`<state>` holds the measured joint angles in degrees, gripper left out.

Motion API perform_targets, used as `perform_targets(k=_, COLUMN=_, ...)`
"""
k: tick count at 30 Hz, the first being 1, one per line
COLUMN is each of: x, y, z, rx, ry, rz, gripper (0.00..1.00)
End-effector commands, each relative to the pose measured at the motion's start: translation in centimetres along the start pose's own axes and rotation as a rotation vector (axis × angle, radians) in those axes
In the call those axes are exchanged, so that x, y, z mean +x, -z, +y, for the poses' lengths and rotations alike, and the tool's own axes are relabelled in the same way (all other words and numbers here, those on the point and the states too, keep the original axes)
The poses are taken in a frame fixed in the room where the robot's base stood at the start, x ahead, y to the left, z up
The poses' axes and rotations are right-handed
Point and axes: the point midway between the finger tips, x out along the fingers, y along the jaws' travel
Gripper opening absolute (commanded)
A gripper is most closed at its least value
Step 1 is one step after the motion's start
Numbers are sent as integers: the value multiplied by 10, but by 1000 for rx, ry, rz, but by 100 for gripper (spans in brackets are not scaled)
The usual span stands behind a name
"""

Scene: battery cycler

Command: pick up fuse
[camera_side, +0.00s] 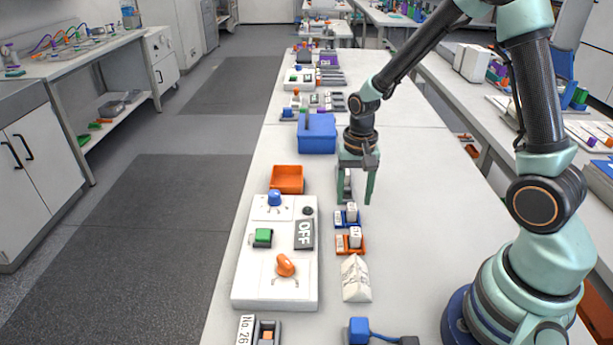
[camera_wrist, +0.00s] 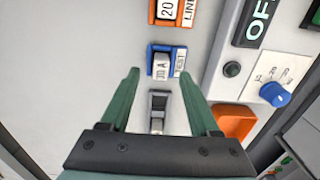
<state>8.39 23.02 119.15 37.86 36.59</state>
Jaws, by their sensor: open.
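A blue holder (camera_side: 346,220) marked TEST bears a white block marked 20 A (camera_side: 352,211), which looks like a fuse. The blue holder (camera_wrist: 176,47) and its white block (camera_wrist: 161,67) lie just ahead of the fingertips in the wrist view. My gripper (camera_side: 357,200) is open above the table, apart from both holders. A small grey-and-black piece (camera_wrist: 157,108) shows between the fingers (camera_wrist: 160,75) in the wrist view; I cannot tell what it is.
A white panel (camera_side: 245,285) with an OFF sign and coloured knobs stands left of the holders. An orange bin (camera_side: 287,180) and a blue box (camera_side: 317,138) are behind it. A white wedge-shaped piece (camera_side: 355,285) is in front. The table right of the holders is clear.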

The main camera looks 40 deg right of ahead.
Motion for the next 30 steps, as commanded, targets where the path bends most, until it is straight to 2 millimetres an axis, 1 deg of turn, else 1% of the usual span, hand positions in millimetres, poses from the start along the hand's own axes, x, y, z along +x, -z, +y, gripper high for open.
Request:
perform_targets(k=1, x=8, y=0, z=-1, rx=-1, ry=-2, rz=-3, gripper=62)
perform_targets(k=3, x=17, y=0, z=-1, rx=0, ry=-2, rz=-3, gripper=62)
perform_targets(k=6, x=25, y=0, z=-1, rx=0, ry=-1, rz=-1, gripper=62)
perform_targets(k=9, x=28, y=0, z=-1, rx=0, ry=0, rz=0, gripper=62)
perform_targets(k=15, x=28, y=0, z=-1, rx=0, ry=0, rz=1, gripper=62)
perform_targets(k=17, x=28, y=0, z=-1, rx=0, ry=0, rz=1, gripper=40)
perform_targets(k=18, x=28, y=0, z=-1, rx=0, ry=0, rz=1, gripper=24)
perform_targets(k=20, x=28, y=0, z=-1, rx=0, ry=0, rz=1, gripper=1)
perform_targets(k=21, x=28, y=0, z=-1, rx=0, ry=0, rz=1, gripper=0)
perform_targets(k=30, x=27, y=1, z=-2, rx=0, ry=1, rz=1, gripper=0)
